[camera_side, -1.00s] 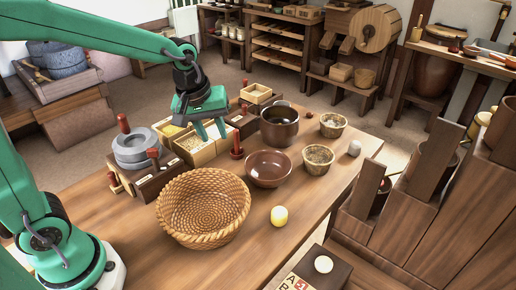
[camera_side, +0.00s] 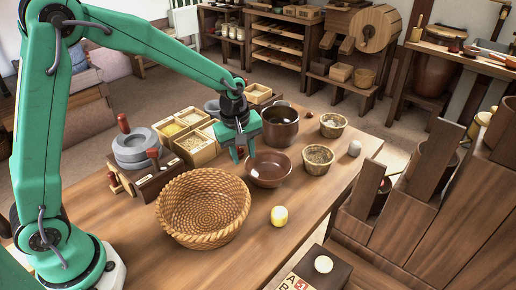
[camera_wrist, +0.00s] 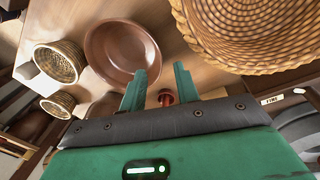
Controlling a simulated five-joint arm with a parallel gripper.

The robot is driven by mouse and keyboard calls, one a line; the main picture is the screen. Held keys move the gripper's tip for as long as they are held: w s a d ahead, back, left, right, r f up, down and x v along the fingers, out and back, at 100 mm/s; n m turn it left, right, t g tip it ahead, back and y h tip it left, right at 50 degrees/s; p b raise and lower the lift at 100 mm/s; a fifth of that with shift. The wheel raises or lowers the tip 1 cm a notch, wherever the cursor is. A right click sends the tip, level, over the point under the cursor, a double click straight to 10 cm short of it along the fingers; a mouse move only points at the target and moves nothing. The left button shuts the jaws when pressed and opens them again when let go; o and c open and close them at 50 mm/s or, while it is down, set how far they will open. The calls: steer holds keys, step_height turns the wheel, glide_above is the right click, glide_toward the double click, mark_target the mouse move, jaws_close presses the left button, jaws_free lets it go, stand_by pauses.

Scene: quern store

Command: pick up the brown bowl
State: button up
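The brown bowl (camera_side: 269,169) stands upright on the wooden table, shallow and glossy, and looks empty. In the wrist view the bowl (camera_wrist: 122,45) lies just beyond my fingertips, toward the upper left. My gripper (camera_side: 243,154) is open and empty, its two green fingers pointing down beside the bowl's back left rim in the side view. In the wrist view a clear gap shows between the fingers (camera_wrist: 159,85), and no bowl rim is between them. I cannot tell whether a finger touches the bowl.
A large wicker basket (camera_side: 203,205) stands left of the bowl. A dark brown pot (camera_side: 280,128) is behind it, and two small woven cups (camera_side: 333,125) are to its right. A red-topped peg (camera_wrist: 167,97) shows between my fingers.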

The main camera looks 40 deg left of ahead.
steer(key=shift+w+f, duration=0.2)
steer(key=shift+f, duration=0.95)
steer(key=shift+w+f, duration=0.25)
steer(key=shift+f, duration=0.85)
steer(key=shift+w+f, duration=0.2)
steer(key=shift+f, duration=0.95)
steer(key=shift+c, duration=0.2)
jaws_close()
